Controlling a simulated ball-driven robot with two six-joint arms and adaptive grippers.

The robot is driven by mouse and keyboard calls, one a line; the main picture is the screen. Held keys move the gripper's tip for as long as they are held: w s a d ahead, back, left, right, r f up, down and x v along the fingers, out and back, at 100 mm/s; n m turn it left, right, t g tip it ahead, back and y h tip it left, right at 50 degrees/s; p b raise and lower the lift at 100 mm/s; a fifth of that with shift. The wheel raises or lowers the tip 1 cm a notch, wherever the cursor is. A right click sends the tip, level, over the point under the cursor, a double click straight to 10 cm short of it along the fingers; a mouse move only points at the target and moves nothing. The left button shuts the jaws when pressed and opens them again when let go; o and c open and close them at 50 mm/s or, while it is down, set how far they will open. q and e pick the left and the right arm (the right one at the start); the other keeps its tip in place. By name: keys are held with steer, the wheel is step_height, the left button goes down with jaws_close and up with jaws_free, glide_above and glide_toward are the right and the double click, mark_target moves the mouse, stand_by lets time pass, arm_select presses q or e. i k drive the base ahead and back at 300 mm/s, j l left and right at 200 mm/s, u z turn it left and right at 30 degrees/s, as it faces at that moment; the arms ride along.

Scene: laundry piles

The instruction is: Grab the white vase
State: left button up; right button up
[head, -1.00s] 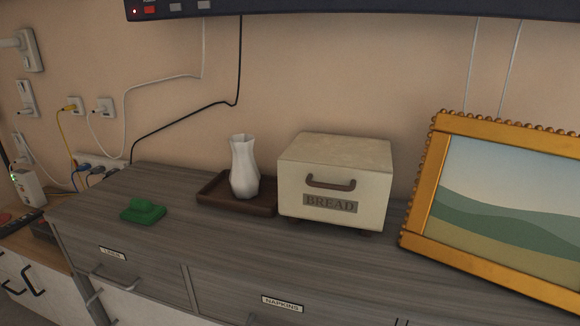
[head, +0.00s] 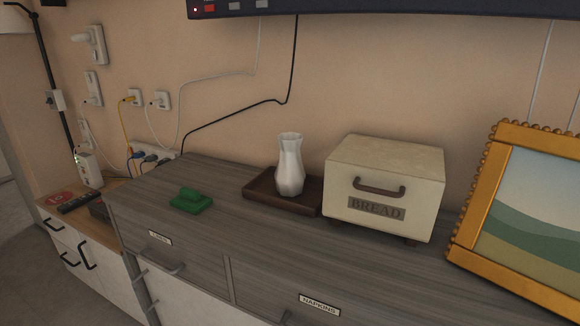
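The white vase (head: 290,166) stands upright on a dark brown wooden tray (head: 262,189), on top of a grey wood-grain sideboard (head: 265,238). It is faceted, with a narrower neck and a flared rim. No gripper or arm of mine shows in the head view.
A cream bread box (head: 385,185) stands close to the right of the tray. A gold-framed picture (head: 487,200) leans at the far right. A green object (head: 190,200) lies on the left. Cables hang on the wall behind. The sideboard's front strip is clear.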

mark_target(290, 175)
steer(key=i+j+z, duration=0.1)
steer(key=i+j, duration=0.15)
steer(key=i+j+z, duration=0.1)
steer(key=j, duration=0.4)
steer(key=i+j+z, duration=0.1)
steer(key=i+j, duration=0.2)
steer(key=j, duration=0.15)
